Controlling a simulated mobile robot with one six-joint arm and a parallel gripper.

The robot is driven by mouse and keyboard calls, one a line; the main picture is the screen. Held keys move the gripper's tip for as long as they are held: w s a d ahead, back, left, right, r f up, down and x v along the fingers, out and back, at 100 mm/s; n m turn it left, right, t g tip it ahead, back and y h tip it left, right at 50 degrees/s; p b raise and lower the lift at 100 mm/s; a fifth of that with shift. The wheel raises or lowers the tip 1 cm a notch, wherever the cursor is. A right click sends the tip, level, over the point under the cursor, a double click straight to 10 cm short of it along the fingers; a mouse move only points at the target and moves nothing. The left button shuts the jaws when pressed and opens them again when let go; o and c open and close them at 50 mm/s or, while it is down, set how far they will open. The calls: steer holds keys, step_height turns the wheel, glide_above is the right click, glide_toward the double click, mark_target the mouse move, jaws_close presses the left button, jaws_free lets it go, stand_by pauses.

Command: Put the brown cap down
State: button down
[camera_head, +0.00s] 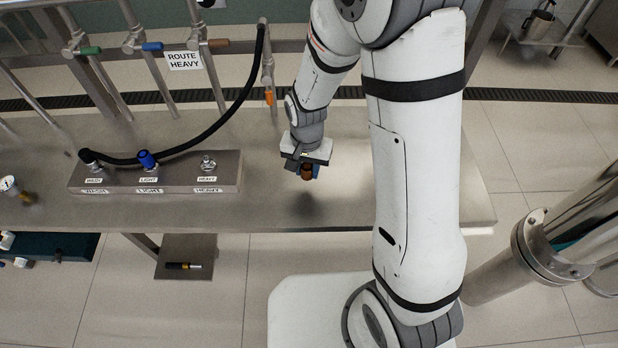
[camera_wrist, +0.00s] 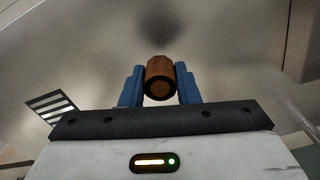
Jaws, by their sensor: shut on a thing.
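The brown cap (camera_wrist: 160,77) is a short cylinder held between the two blue fingers of my gripper (camera_wrist: 160,84) in the wrist view. In the head view my gripper (camera_head: 307,171) is shut on the brown cap (camera_head: 307,172) and holds it above the steel bench (camera_head: 340,205), with a dark shadow on the surface below. The cap looks clear of the bench. A bare stretch of bench lies under and around it.
A steel block (camera_head: 155,180) with ports labelled WASH, LIGHT and HEAVY stands left of my gripper. A black hose (camera_head: 225,112) arcs from its left side up to a pipe. A ROUTE HEAVY sign (camera_head: 184,61) hangs behind. The bench's front edge is close.

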mark_target(307, 178)
steer(key=shift+f, duration=2.2)
steer(key=shift+f, duration=0.2)
steer(key=c, duration=1.1)
jaws_free()
steer(key=shift+r, duration=0.1)
